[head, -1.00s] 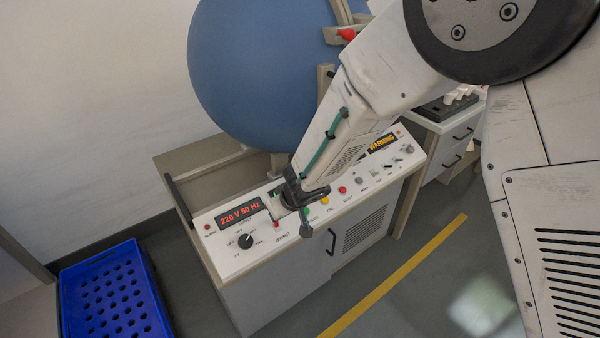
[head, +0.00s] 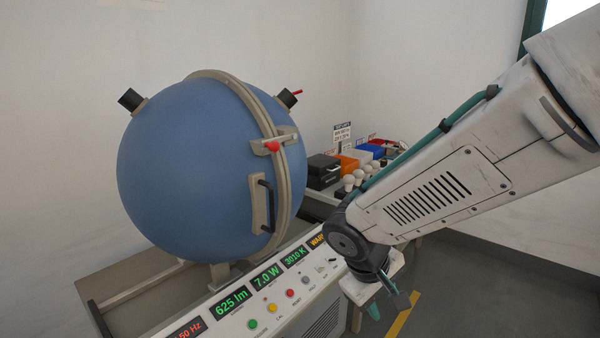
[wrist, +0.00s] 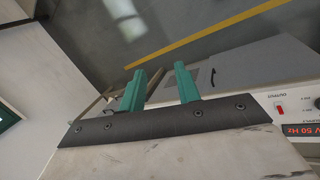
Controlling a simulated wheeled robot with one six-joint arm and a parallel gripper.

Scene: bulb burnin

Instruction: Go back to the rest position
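My gripper (wrist: 160,88) shows in the wrist view with its two green fingers apart and nothing between them. In the head view my gripper (head: 388,298) hangs in the air in front of the control panel's right part, fingers pointing down. The control panel (head: 232,327) has lit displays reading 625 lm, 7.0 W and 3010 K, with coloured buttons below them. The large blue sphere (head: 190,165) behind it is closed, with a black handle and a red-knobbed latch on its seam.
Several white bulbs (head: 348,182) stand on the side bench at the back right, beside a black box (head: 323,168) and coloured bins (head: 365,157). A yellow floor line (head: 400,322) runs in front of the cabinet. The floor to the right is clear.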

